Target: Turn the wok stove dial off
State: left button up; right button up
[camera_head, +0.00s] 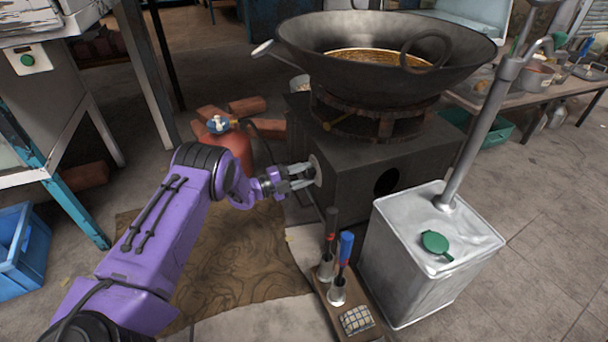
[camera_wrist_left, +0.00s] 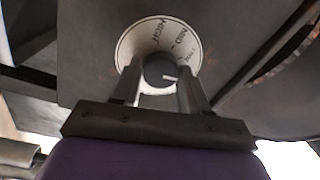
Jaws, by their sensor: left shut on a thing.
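The wok stove (camera_head: 365,160) is a dark box in the middle of the head view, with a wok (camera_head: 310,62) of brownish liquid on top. Its dial is a pale round disc (camera_head: 316,170) on the left-hand side. My left gripper (camera_head: 303,177) reaches it from the left and is shut on the dial's knob. In the left wrist view, the fingers straddle the grey knob (camera_wrist_left: 160,70), and the pale plate around it (camera_wrist_left: 185,42) shows words such as "HIGH" and "MID". The rest of the lettering is partly hidden. My right gripper is not in view.
A red gas cylinder (camera_head: 232,148) stands left of the stove. A metal can with a green cap (camera_head: 425,260) and a wooden board with tools (camera_head: 345,295) stand in front. A brown mat (camera_head: 230,260) lies below my arm.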

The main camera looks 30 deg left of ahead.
pick_arm(q)
jog(key=shift+a+m, duration=0.1)
jog(key=shift+m, duration=0.7)
jog(key=o, duration=1.1)
jog(key=shift+s, duration=0.1)
jog(key=shift+c, duration=0.2)
